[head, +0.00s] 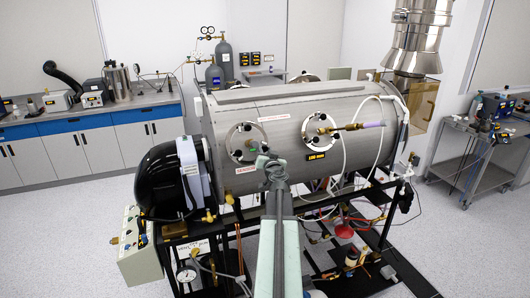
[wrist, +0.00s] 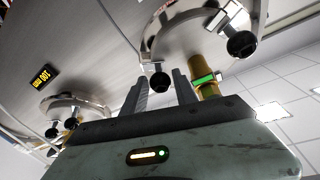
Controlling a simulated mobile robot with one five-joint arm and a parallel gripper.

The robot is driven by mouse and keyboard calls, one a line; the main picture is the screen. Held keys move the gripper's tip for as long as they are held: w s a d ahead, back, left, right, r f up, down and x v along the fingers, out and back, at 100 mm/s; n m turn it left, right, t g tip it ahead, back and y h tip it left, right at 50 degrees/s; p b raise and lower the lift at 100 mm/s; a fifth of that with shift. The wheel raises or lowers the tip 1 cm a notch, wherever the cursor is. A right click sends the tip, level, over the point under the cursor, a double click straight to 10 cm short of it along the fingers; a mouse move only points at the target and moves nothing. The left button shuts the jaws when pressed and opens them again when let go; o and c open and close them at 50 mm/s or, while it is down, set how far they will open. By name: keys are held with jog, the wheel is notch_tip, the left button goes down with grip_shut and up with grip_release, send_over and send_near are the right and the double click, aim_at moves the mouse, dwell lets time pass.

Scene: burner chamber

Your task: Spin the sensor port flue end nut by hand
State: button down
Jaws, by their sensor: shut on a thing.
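The sensor port (head: 246,142) is a round metal flange on the near side of the steel chamber, with a small "SENSOR" label below it. My gripper (head: 265,160) is at the flange's lower right edge, on the flue side, and hides the nut there in the head view. In the wrist view my gripper (wrist: 161,76) has one finger on each side of the dark round flue end nut (wrist: 160,83) and is shut on it. The flange (wrist: 185,28) fills the upper right, with another dark nut (wrist: 241,44) on its other side.
A brass fitting with a green band (wrist: 205,76) stands close beside my fingers. A second flange (head: 321,135) with a brass probe and a white hose is to the right. The black burner housing (head: 163,180) is at left. Gauges and piping crowd the frame below.

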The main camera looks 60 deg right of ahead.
jog(key=c, duration=1.1)
grip_release()
jog(key=shift+c, duration=0.2)
jog(key=v, duration=0.8)
